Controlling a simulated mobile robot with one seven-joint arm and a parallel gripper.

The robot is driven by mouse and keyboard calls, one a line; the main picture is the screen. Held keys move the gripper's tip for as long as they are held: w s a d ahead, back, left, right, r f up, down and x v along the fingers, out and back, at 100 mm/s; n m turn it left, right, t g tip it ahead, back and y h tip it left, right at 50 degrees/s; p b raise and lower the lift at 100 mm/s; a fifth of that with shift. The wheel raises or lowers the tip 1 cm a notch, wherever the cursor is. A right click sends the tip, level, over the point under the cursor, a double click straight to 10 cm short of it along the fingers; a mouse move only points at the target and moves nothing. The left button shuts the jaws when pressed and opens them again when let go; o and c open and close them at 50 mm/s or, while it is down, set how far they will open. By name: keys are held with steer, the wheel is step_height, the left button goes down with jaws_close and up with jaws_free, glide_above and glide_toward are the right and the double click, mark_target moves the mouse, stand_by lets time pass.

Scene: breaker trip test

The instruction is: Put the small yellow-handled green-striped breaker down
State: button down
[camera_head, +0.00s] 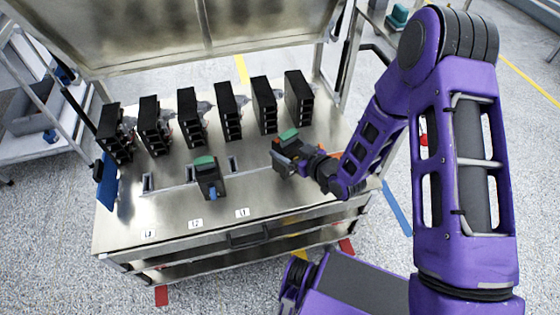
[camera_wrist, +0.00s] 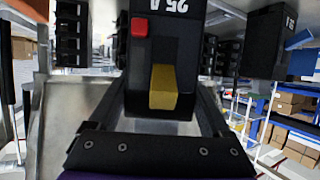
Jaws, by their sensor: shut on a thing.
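The breaker (camera_head: 289,134) with a green stripe is held in my gripper (camera_head: 287,156) at the right part of the metal bench top. In the wrist view the breaker (camera_wrist: 159,50) is a black block with a white "25A" mark, a red button and a yellow handle (camera_wrist: 163,88). My gripper (camera_wrist: 163,112) is shut on it, one finger along each side. In the head view its handle cannot be made out, and I cannot tell whether its underside touches the bench. A second green-topped breaker (camera_head: 206,172) with a blue handle stands on the bench to the left.
Several black breakers (camera_head: 190,115) stand in a row at the back. A blue item (camera_head: 107,185) hangs at the left edge. Bare bench top lies in front of the held breaker.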

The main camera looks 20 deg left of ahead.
steer(key=shift+f+b, duration=0.35)
steer(key=shift+f, duration=1.65)
steer(key=shift+f, duration=0.15)
jaws_free()
steer(key=p+v, duration=0.1)
steer(key=v, duration=1.1)
